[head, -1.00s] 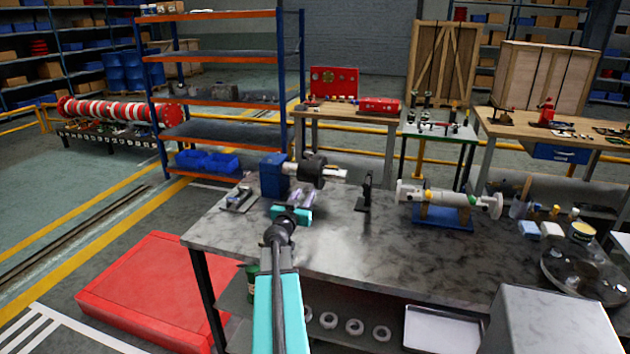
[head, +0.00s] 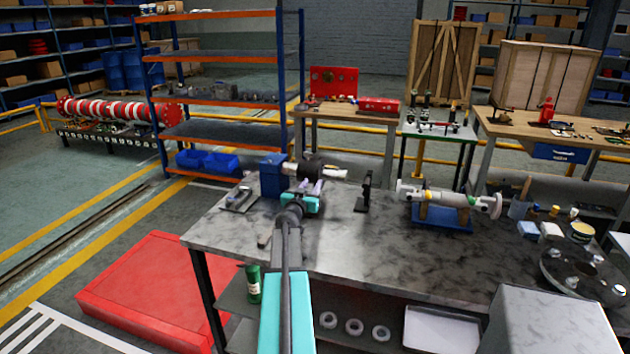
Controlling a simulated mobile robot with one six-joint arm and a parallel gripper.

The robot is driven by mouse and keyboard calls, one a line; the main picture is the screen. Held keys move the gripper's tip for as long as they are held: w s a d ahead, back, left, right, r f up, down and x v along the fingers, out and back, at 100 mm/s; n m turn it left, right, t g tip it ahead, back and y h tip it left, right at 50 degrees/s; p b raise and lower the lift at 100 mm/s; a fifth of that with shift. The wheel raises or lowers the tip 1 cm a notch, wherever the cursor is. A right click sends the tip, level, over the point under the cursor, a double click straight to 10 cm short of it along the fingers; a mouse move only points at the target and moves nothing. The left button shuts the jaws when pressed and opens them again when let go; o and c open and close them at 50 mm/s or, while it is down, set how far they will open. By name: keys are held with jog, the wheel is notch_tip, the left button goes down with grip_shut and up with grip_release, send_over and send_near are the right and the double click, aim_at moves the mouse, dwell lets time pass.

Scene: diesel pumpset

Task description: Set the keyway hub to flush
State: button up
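The keyway hub (head: 313,165) looks like a dark, thick cylinder on a bright shaft (head: 333,173). The shaft sticks out to the right of a blue block (head: 272,176) at the back left of the grey workbench. My gripper (head: 311,186) is just in front of and below the hub. Its two pale fingers point toward the hub with a gap between them, and nothing shows between them. I cannot tell whether the fingertips touch the hub. The keyway and the hub's flush position are too small to make out.
A dark upright stand (head: 365,192) is right of the shaft end. A grey shaft assembly on a blue cradle (head: 440,217) stands farther right. A small plate with parts (head: 238,199) lies left of the blue block. The bench (head: 375,255) is clear in the middle.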

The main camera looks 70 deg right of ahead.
aim_at(316, 177)
jog(key=shift+w+d, duration=0.15)
jog(key=shift+d, duration=2.25)
grip_shut()
